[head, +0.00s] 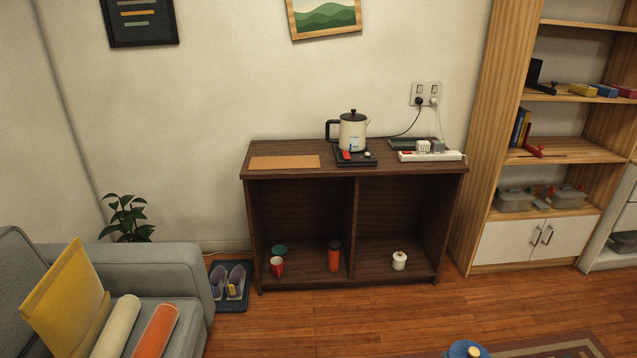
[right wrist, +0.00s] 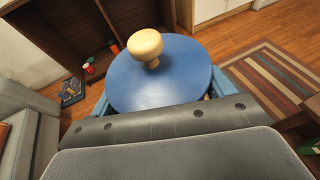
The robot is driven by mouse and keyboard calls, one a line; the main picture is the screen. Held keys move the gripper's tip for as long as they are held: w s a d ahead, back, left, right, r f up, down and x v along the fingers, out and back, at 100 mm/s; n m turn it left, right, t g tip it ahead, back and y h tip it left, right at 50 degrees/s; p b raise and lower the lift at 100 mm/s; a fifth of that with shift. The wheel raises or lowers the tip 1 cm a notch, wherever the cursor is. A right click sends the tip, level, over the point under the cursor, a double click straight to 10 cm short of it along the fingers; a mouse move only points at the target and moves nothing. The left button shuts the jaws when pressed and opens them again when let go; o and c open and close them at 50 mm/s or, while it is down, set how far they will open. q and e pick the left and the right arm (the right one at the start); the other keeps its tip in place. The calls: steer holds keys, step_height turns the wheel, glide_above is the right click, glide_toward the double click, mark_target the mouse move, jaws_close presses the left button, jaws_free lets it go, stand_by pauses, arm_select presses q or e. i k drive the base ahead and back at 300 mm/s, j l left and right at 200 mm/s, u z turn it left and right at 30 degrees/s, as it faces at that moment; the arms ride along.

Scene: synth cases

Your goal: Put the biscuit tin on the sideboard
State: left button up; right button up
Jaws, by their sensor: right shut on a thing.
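The biscuit tin is blue and round with a cream knob on its lid. It shows at the bottom edge of the head view (head: 467,351), mostly cut off, and large in the right wrist view (right wrist: 150,85). My right gripper (right wrist: 162,95) is shut on the tin, with a blue finger at each side of it. The dark brown sideboard (head: 400,169) stands against the wall beyond the tin, with two open compartments below its top. The tin is apart from it, on the near side. My left gripper is not in view.
On the sideboard top are a cork mat (head: 284,162) at left, a cream kettle (head: 352,132) on a dark base, and a power strip (head: 432,156) at right. The mat looks empty. A grey sofa (head: 160,262) stands at left, a shelf unit (head: 470,140) at right.

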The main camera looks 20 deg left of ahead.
mark_target(301, 150)
steer(key=i+u, duration=0.2)
steer(key=u, duration=0.25)
steer(key=i+l+u, duration=0.2)
steer(key=u, duration=0.2)
steer(key=i+l+u, duration=0.15)
steer(key=u, duration=0.3)
steer(key=i+l+u, duration=0.2)
steer(key=u, duration=0.2)
steer(key=i+l+u, duration=0.1)
steer(key=l, duration=0.4)
steer(key=i+l+u, duration=0.15)
steer(key=l, duration=0.35)
steer(key=i+l+u, duration=0.1)
steer(key=i+l, duration=0.15)
steer(key=l, duration=0.3)
steer(key=i+l+u, duration=0.1)
steer(key=l, duration=0.4)
steer(key=i+l+u, duration=0.15)
steer(key=l, duration=0.4)
